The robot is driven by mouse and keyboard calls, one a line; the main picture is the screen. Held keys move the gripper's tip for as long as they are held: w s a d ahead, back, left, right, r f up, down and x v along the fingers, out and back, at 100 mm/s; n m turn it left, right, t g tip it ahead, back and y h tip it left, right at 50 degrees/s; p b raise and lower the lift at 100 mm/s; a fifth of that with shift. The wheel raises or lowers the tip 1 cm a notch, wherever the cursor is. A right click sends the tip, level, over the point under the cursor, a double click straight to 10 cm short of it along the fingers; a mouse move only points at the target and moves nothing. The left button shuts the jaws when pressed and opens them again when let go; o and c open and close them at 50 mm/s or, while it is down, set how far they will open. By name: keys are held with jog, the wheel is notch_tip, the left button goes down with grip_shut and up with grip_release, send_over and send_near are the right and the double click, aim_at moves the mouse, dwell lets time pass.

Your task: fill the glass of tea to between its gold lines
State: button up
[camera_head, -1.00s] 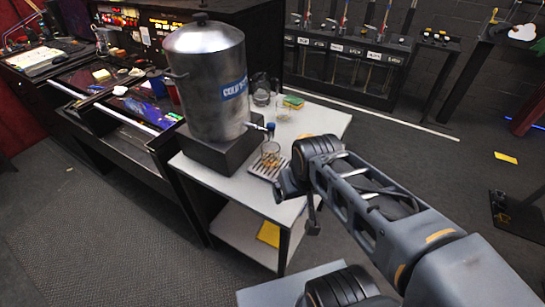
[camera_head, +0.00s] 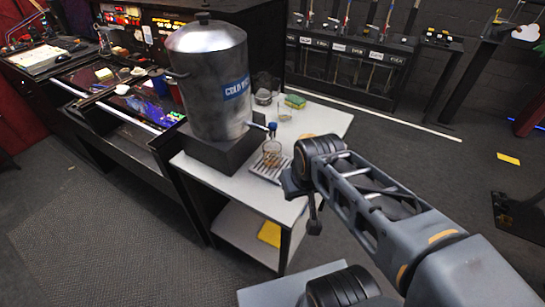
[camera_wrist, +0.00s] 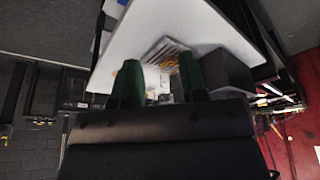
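A clear glass (camera_head: 271,154) stands on the slatted drip tray (camera_head: 262,172), below the blue-handled tap (camera_head: 272,127) of a large metal urn (camera_head: 208,85). Some amber shows low in the glass; its gold lines and exact level are too small to read. My gripper (camera_wrist: 159,72) shows in the wrist view with two green fingers spread apart and nothing clearly held between them. Beyond them are the white tabletop (camera_wrist: 125,40) and the drip tray (camera_wrist: 165,50). In the head view my gripper is to the right of the glass, apart from it, and its fingers are mostly hidden.
The urn sits on a black base (camera_head: 222,152) on a white table. A glass jug (camera_head: 263,90), another glass (camera_head: 285,110) and a green-and-yellow sponge (camera_head: 295,101) stand behind. A yellow item (camera_head: 270,233) lies on the lower shelf. The table's right part is mostly clear.

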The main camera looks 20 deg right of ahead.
grip_shut()
dwell(1.0)
